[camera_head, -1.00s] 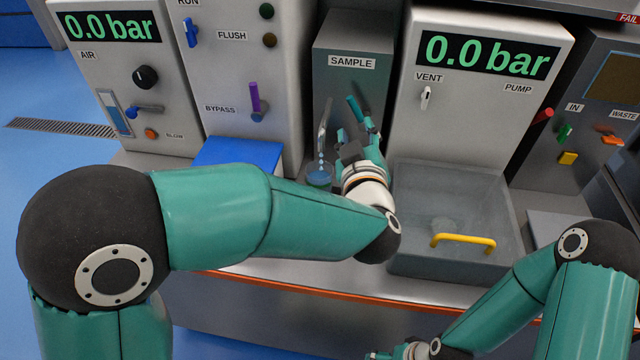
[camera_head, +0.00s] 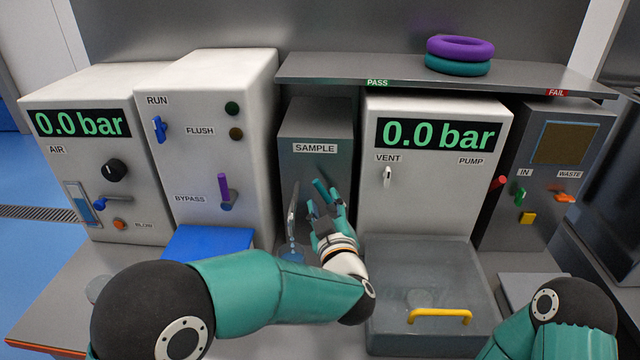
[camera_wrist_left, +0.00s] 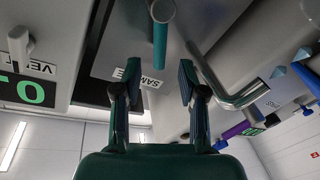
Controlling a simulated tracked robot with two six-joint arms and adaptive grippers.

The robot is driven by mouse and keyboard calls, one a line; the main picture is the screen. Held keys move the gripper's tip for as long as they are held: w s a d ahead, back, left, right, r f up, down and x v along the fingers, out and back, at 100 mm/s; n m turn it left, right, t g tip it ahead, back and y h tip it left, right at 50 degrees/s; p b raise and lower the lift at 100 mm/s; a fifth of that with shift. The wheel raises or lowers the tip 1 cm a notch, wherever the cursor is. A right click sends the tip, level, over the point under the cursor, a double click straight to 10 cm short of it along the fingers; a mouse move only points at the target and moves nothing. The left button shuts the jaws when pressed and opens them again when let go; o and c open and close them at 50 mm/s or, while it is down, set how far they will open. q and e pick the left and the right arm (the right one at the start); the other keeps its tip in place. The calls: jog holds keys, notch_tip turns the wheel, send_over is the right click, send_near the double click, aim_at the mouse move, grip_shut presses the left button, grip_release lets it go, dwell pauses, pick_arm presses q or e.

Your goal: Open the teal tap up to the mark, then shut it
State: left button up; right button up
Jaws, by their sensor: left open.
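The teal tap handle (camera_head: 320,189) slants out from the grey SAMPLE unit (camera_head: 315,128). In the left wrist view the handle (camera_wrist_left: 160,42) points down, with its free end between my fingertips. I cannot tell whether they touch it. My left gripper (camera_head: 325,203) is open and empty; its two fingers also show in the left wrist view (camera_wrist_left: 160,68). The metal spout (camera_head: 292,210) hangs left of the gripper. Bluish liquid shows beneath it, above a small clear vessel with blue liquid (camera_head: 291,256). The vessel is partly hidden, and no mark can be made out. My right gripper is out of view.
A purple bypass lever (camera_head: 223,188) and a blue block (camera_head: 208,243) are to the left. A grey basin with a yellow handle (camera_head: 440,314) stands close on the right. A shelf (camera_head: 340,70) with two stacked rings (camera_head: 459,48) runs above.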

aim_at(321, 191)
pick_arm(q)
jog(key=w, duration=0.3)
jog(key=w+a+p, duration=0.1)
jog(key=w, duration=0.2)
jog(key=shift+a, duration=0.1)
jog(key=shift+c, duration=0.3)
grip_shut()
